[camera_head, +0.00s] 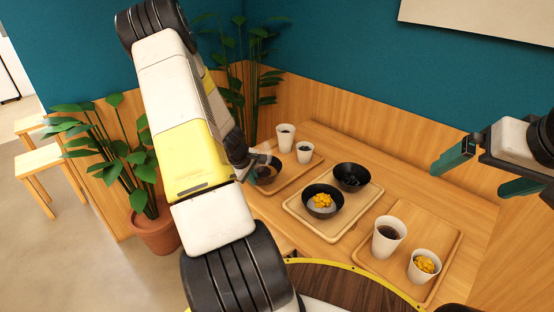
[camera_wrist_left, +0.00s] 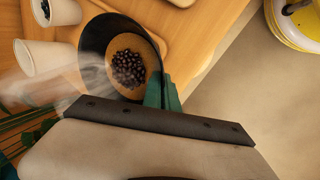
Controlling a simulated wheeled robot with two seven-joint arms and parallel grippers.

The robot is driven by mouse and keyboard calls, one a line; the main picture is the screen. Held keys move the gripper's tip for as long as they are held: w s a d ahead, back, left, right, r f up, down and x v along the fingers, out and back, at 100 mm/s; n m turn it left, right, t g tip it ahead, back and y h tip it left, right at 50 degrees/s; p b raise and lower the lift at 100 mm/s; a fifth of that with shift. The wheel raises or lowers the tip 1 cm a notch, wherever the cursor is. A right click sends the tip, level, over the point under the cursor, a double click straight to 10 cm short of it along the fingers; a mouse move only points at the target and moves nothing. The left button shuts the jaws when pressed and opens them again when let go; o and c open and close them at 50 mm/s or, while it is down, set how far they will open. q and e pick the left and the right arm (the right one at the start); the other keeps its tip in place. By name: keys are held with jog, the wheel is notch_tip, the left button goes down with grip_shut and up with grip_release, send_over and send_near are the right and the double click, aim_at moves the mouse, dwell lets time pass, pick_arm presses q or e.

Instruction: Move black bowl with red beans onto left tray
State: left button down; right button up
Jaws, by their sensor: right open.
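The black bowl with red beans (camera_head: 265,176) is at the left tray (camera_head: 291,181), partly hidden by my left gripper (camera_head: 262,160). In the left wrist view the bowl (camera_wrist_left: 98,36) shows dark red beans (camera_wrist_left: 128,69) at its bottom. The green fingers of my left gripper (camera_wrist_left: 163,92) are close together at the bowl's rim and appear shut on it. Whether the bowl rests on the tray or hangs just above it is hard to tell. My right gripper (camera_head: 484,168) is open and empty, above the table's right side.
Two white cups (camera_head: 285,138) stand at the left tray's back. The right tray (camera_head: 425,226) holds two cups (camera_head: 389,248). A potted plant (camera_head: 155,232) stands left of the table.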

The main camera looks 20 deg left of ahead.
aim_at(263, 172)
pick_arm(q)
jog(key=w+a, duration=0.1)
jog(key=w, duration=0.2)
jog(key=w+a, duration=0.1)
jog(key=w, duration=0.2)
jog(key=w+a+f, duration=0.1)
jog(key=w, duration=0.2)
jog(key=shift+a, duration=0.35)
jog(key=shift+f, duration=1.7)
jog(key=shift+f, duration=0.1)
jog(key=c, duration=1.7)
grip_release()
